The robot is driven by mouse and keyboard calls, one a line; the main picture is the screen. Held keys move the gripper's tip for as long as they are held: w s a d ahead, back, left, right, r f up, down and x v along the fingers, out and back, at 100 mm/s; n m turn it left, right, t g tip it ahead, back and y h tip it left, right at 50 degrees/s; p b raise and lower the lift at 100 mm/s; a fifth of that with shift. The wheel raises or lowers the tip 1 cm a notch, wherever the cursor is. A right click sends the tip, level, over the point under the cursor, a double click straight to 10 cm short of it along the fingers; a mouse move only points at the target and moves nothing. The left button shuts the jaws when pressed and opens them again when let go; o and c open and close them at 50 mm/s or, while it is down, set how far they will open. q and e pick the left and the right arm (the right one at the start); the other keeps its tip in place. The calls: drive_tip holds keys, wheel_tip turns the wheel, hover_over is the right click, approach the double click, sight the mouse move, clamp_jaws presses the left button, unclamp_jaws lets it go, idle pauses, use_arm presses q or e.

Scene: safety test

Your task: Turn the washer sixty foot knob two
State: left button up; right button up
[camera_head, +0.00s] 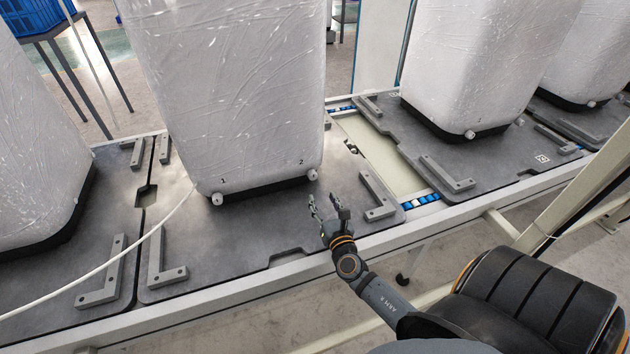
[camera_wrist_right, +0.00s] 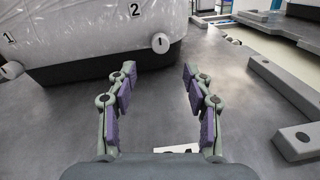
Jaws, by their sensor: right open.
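A white, film-wrapped washer (camera_head: 240,90) stands on a dark pallet plate (camera_head: 240,235) in the middle of the head view. Its foot knob two (camera_head: 312,174) is a small white knob at the lower right corner, under the label "2". It also shows in the right wrist view (camera_wrist_right: 160,43). Foot knob one (camera_head: 217,199) is at the lower left corner. My right gripper (camera_head: 327,202) is open and empty, just in front of and below knob two, apart from it. In the right wrist view my right gripper's fingers (camera_wrist_right: 158,75) are spread, with the knob beyond them. My left gripper is not in view.
Grey L-shaped brackets (camera_head: 378,197) stand on the plate right of my right gripper, and another bracket (camera_head: 165,262) at the left. More wrapped washers (camera_head: 480,60) stand along the line. A pale cable (camera_head: 120,255) crosses the left side.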

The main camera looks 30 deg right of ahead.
sight(314, 178)
drive_tip(key=x, duration=0.8)
drive_tip(key=shift+w, duration=0.1)
drive_tip(key=shift+w+d, duration=0.2)
drive_tip(key=shift+w, duration=0.25)
drive_tip(key=shift+c, duration=0.4)
clamp_jaws()
